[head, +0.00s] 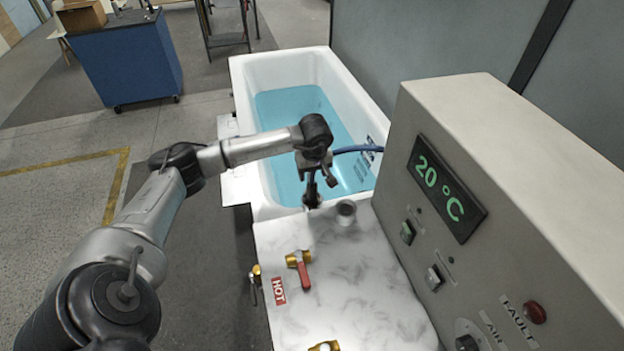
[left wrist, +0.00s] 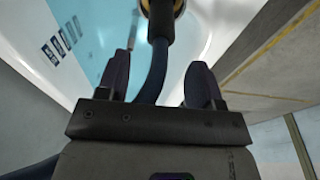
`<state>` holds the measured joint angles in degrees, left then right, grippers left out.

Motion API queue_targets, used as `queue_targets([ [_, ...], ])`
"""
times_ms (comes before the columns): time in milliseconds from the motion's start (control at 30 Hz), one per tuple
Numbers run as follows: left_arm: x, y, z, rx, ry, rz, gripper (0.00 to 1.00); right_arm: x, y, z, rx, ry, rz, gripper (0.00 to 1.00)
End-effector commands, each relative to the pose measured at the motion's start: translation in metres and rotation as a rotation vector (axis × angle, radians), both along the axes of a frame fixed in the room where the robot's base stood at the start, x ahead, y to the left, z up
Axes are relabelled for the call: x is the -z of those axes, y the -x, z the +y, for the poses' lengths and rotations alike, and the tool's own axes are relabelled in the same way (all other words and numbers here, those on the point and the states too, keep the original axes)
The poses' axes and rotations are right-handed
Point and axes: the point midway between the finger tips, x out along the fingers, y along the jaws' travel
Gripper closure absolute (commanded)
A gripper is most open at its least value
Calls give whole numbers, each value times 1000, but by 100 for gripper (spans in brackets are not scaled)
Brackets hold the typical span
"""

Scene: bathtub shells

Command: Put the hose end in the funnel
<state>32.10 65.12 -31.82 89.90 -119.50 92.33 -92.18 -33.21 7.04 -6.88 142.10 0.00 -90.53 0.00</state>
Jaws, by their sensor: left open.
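My left gripper (head: 313,196) is over the near end of the bathtub in the head view, with its jaws pointing down. In the left wrist view my left gripper (left wrist: 161,75) is open, with a finger on each side of the blue hose (left wrist: 156,70). The hose end (left wrist: 164,10), dark with a brass-coloured ring, shows beyond the fingertips. In the head view the blue hose (head: 362,149) runs right from behind the gripper. A small grey round cup, apparently the funnel (head: 346,210), stands just right of the gripper on the marble top. My right gripper is not in view.
The white bathtub (head: 241,80) holds blue water (head: 300,105). The marble top (head: 345,290) carries a red-handled brass valve (head: 300,268) beside a HOT label (head: 278,290). A tall control box (head: 500,140) reading 20 °C bounds the right side.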

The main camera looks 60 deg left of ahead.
Motion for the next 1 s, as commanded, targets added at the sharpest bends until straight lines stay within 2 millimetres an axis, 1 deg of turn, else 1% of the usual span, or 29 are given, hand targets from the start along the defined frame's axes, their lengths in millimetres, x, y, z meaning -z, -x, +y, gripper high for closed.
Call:
queue_targets([
  [33, -11, 0, -1, 0, -1, -2, 40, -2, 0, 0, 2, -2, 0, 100],
  [200, -37, 1, -5, -1, -1, -3, 40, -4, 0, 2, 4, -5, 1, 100],
  [400, -55, 2, -8, 0, 0, -1, 40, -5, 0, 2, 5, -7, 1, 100],
  [600, -61, 2, -9, -1, 0, 1, 40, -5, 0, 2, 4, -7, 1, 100],
  [867, -61, 2, -9, -1, 0, 0, 40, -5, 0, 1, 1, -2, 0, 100],
  [967, -61, 0, -17, 1, 24, -14, 40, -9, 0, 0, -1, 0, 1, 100],
  [1000, -60, -3, -26, 1, 53, -29, 40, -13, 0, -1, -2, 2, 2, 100],
])
